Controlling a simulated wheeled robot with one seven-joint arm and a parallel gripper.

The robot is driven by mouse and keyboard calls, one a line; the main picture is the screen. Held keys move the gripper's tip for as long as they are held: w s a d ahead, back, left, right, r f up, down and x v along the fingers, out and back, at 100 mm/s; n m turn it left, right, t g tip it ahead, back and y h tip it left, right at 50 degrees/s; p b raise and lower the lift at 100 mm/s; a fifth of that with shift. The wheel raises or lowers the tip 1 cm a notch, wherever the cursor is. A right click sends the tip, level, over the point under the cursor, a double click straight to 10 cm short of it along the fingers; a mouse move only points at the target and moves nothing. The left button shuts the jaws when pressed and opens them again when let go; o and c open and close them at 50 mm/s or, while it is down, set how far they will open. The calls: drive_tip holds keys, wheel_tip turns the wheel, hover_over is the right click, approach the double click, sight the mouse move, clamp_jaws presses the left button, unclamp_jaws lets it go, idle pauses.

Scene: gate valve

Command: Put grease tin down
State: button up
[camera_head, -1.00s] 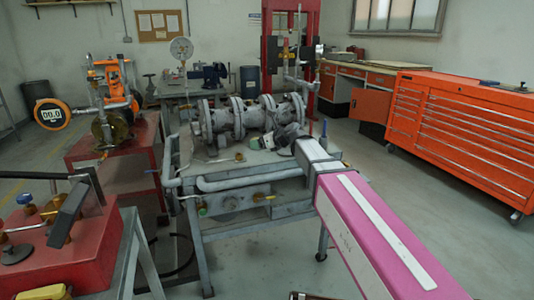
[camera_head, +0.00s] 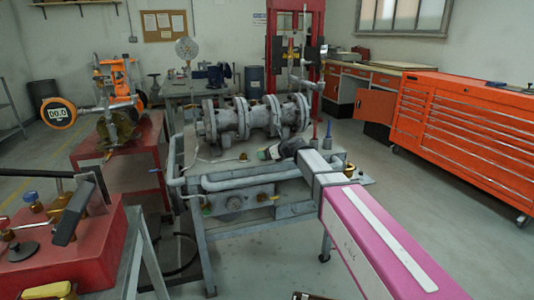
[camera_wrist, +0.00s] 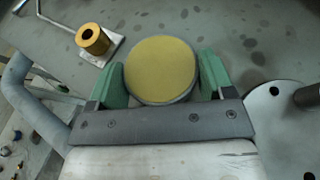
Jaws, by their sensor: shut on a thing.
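The grease tin (camera_wrist: 160,70) is round with a dull yellow top and a grey rim in the wrist view. My gripper (camera_wrist: 161,78) is shut on it, with one green finger on each side. In the head view my gripper (camera_head: 270,153) is over the grey bench (camera_head: 215,173), in front of the flanged valve assembly (camera_head: 245,120). The tin is small and hard to make out there. The wrist view shows the spotted grey bench top beyond the tin; I cannot tell whether the tin touches it.
A brass cylinder (camera_wrist: 93,38) on a small metal plate lies left of the tin. A grey pipe (camera_wrist: 32,95) runs along the left, and a grey plate with holes (camera_wrist: 290,115) is at right. Bare bench top is beyond the tin. An orange tool chest (camera_head: 460,130) stands at right.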

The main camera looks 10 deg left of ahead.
drive_tip(key=o, duration=1)
drive_tip(key=shift+f, duration=0.15)
drive_tip(key=shift+o, duration=0.2)
drive_tip(key=shift+s+d+r, duration=0.1)
drive_tip(key=shift+d+r, duration=0.05)
drive_tip(key=shift+r, duration=0.05)
drive_tip(key=v, duration=1.1)
drive_tip(key=shift+d, duration=0.3)
drive_tip(key=shift+s+r, duration=0.1)
drive_tip(key=shift+s, duration=0.05)
